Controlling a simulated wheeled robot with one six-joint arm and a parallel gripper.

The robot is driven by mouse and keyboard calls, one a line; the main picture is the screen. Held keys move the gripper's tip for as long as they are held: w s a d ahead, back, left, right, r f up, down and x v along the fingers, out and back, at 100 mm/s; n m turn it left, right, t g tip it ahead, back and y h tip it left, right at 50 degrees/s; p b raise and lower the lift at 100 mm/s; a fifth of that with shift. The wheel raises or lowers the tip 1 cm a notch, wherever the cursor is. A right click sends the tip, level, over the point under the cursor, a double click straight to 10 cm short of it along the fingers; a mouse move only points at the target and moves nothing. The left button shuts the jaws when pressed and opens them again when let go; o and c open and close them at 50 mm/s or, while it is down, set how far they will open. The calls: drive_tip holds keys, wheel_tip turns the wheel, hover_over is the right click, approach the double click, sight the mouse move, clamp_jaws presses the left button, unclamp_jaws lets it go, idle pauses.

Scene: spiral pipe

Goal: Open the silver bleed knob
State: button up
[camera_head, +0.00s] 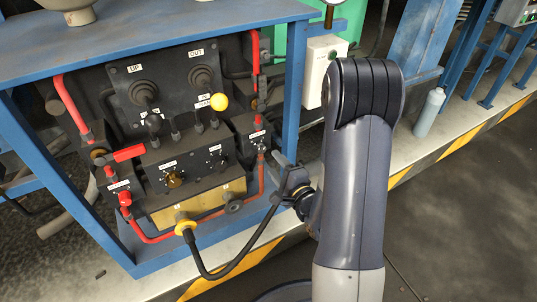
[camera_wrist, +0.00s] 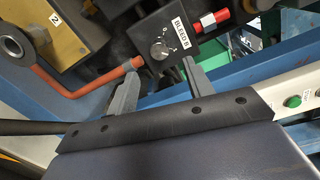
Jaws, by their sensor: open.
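The silver bleed knob (camera_wrist: 159,50) is a small round dial on a black block labelled "BLEED B" (camera_wrist: 160,30), with number marks around it, in the wrist view. In the head view the knob (camera_head: 262,146) is small at the panel's right side, beside the red pipe. My gripper (camera_wrist: 162,75) is open and empty, its two grey fingers apart, pointing toward the knob from below. The fingers are not closed around the knob; whether they touch its block cannot be told. In the head view my gripper (camera_head: 287,172) is just right of and below the knob, partly hidden by my arm.
A red pipe (camera_wrist: 85,90) runs close to the left finger. The blue frame post (camera_head: 293,95) stands right of the panel.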

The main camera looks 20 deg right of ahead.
sight(263, 150)
drive_tip(key=shift+v, duration=2.05)
drive_tip(key=shift+w, duration=0.1)
drive_tip(key=b+x, duration=0.1)
drive_tip(key=x, duration=0.9)
drive_tip(key=shift+w+a, duration=0.2)
drive_tip(key=shift+w, duration=0.15)
drive_tip(key=shift+r, duration=0.1)
drive_tip(key=shift+s+d, duration=0.1)
drive_tip(key=shift+s, duration=0.05)
